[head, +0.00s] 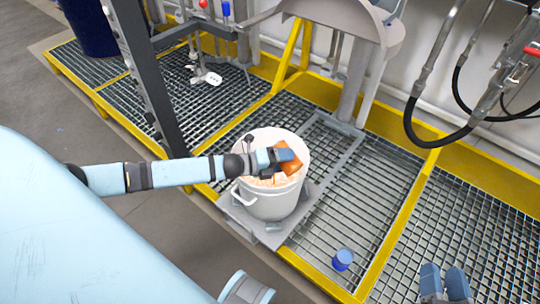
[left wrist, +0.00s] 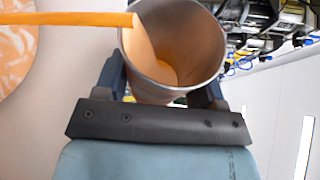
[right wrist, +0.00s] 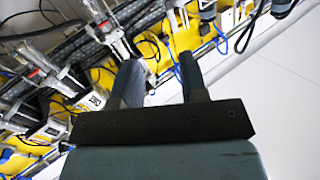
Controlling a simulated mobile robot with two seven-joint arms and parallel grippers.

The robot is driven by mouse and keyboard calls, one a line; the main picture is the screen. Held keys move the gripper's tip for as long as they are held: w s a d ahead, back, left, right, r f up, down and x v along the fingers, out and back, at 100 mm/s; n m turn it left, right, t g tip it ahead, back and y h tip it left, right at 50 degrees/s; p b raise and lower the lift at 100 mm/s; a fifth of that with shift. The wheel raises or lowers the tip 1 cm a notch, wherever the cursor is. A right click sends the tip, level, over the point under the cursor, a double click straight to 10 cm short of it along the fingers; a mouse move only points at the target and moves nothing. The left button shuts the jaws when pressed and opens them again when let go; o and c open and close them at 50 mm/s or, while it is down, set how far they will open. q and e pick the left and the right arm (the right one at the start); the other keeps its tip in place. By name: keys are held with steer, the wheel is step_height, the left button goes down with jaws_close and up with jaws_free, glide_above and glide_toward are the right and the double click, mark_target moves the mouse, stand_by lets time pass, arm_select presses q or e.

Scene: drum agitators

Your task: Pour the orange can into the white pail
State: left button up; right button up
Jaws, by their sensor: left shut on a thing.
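The white pail (head: 268,203) stands upright on a grey platform with orange liquid visible inside its mouth. My left gripper (head: 280,157) is over the pail and shut on the orange can (head: 290,160), which is tilted. In the left wrist view the can (left wrist: 172,50) shows its open metal mouth, and an orange stream (left wrist: 70,18) runs out of it. Some orange liquid remains in the can. An orange and white surface shows at that view's left edge. My right gripper (head: 444,280) is open and empty at the lower right; it also shows in the right wrist view (right wrist: 160,75).
A small blue can (head: 342,260) stands on the grating right of the pail. A grey platform (head: 240,222) lies under the pail. Yellow-framed grating (head: 340,205) surrounds it. A grey machine column (head: 352,90) rises behind. Hoses (head: 430,135) hang at the right. A dark blue drum (head: 90,25) is far left.

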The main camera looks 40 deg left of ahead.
arm_select(q)
steer(key=shift+w+a+f+n, duration=0.2)
steer(key=shift+a+n, duration=0.1)
steer(key=shift+a, duration=0.1)
arm_select(e)
steer(key=shift+w+a+r, duration=0.1)
steer(key=shift+w+r, duration=0.05)
steer(key=shift+r, duration=0.25)
arm_select(q)
steer(key=shift+a+b, duration=0.15)
steer(key=shift+b, duration=0.15)
arm_select(e)
steer(key=shift+a+r, duration=0.1)
arm_select(q)
steer(key=shift+f+n+h, duration=0.15)
steer(key=shift+n+h, duration=0.15)
steer(key=shift+n, duration=0.1)
arm_select(e)
steer(key=shift+s+a+r+y, duration=0.1)
steer(key=shift+s+r+y, duration=0.1)
steer(key=shift+y, duration=0.1)
arm_select(q)
steer(key=shift+a+f+n+b, duration=0.2)
steer(key=shift+f+n+b, duration=0.05)
steer(key=shift+n+b, duration=0.15)
arm_select(e)
steer(key=shift+a+r+t, duration=0.15)
steer(key=shift+r+t, duration=0.35)
